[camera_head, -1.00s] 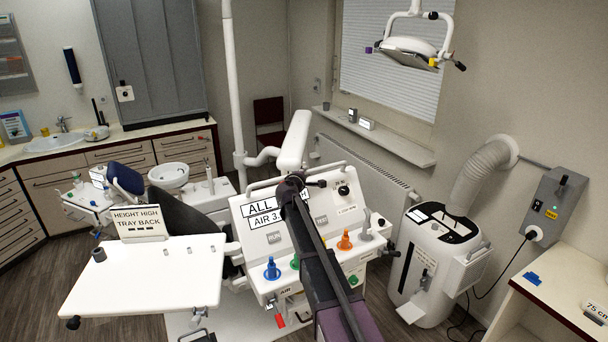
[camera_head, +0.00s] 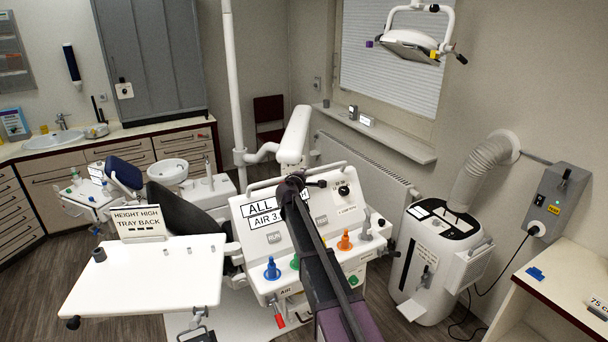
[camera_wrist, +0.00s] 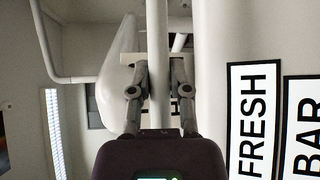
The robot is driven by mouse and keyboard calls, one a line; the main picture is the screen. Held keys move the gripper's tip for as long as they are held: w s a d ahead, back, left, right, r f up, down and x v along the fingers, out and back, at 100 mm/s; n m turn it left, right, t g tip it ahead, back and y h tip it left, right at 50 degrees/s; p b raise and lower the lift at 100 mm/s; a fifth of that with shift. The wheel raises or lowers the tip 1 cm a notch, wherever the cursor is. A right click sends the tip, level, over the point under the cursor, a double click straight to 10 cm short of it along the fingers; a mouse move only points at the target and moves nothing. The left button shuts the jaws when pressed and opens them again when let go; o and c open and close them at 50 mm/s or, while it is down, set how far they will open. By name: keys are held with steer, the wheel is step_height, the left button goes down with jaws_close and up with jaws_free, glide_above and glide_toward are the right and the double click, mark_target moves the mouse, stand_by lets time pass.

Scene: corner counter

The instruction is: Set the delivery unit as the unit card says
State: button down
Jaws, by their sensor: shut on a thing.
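The white delivery unit (camera_head: 375,222) stands in the middle of the head view, with a black knob (camera_head: 343,190) on its sloped face and coloured pieces along its front. A label (camera_head: 248,211) on its face is partly covered by my arm; "ALL" and "AIR 3." can be read. In the wrist view a label reads "FRESH" (camera_wrist: 253,120) and another "BAR" (camera_wrist: 306,125). A card (camera_head: 137,222) standing at the tray reads "HEIGHT HIGH TRAY BACK". My gripper (camera_wrist: 157,66) is shut on a white bar (camera_wrist: 157,25), which appears to be the unit's handle bar (camera_head: 262,184).
The white tray (camera_head: 150,280) juts out at the front left, before the dark dental chair (camera_head: 178,212). A white machine with a hose (camera_head: 440,255) stands right of the unit. A desk (camera_head: 565,280) is at the right edge. An overhead lamp (camera_head: 410,45) hangs above.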

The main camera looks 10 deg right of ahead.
steer(key=shift+s+f, duration=0.1)
steer(key=c, duration=0.6)
jaws_free()
steer(key=shift+o, duration=0.2)
steer(key=r+p, duration=0.3)
steer(key=shift+w+r, duration=0.15)
steer(key=shift+w, duration=0.1)
steer(key=p+v, duration=0.2)
steer(key=v, duration=1.2)
steer(key=s+d+f+m+g+b, duration=0.4)
steer(key=s+f, duration=0.3)
steer(key=f, duration=0.2)
steer(key=s+d+f+m+g+b, duration=0.4)
steer(key=s+f, duration=0.4)
steer(key=f, duration=0.2)
steer(key=shift+s+d+f+m+y+b, duration=0.25)
steer(key=shift+d+f+m+y+b, duration=0.2)
steer(key=shift+m, duration=0.25)
steer(key=shift+a+r, duration=0.1)
